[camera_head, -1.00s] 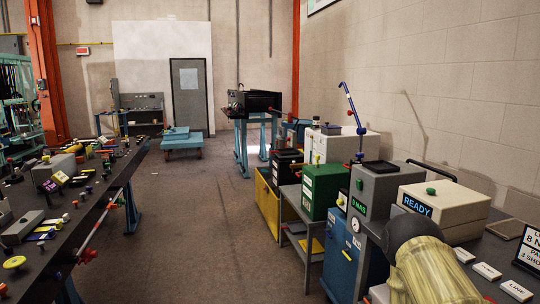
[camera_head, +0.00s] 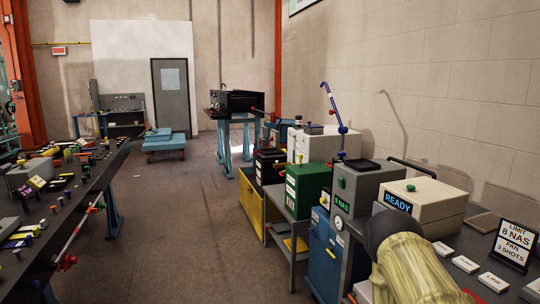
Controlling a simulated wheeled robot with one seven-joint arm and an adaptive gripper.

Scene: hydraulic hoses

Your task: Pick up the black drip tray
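No object is clearly a drip tray at this distance. A flat black square piece (camera_head: 363,164), tray-like, lies on top of the grey box with the green "8 NAS" display, right of centre. A larger black open-fronted unit (camera_head: 243,103) stands on a blue-legged stand farther back, and I cannot tell whether a tray is part of it. My gripper is not in view. Only a yellowish link of my arm with a dark rounded end shows at the lower right, in front of the right-hand bench.
A long dark bench (camera_head: 70,215) with many small parts runs along the left. A cream "READY" box (camera_head: 428,203), a green box (camera_head: 308,189) and a yellow bin (camera_head: 262,211) line the right. The floor aisle (camera_head: 195,225) between is clear. A low blue cart (camera_head: 165,142) stands far back.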

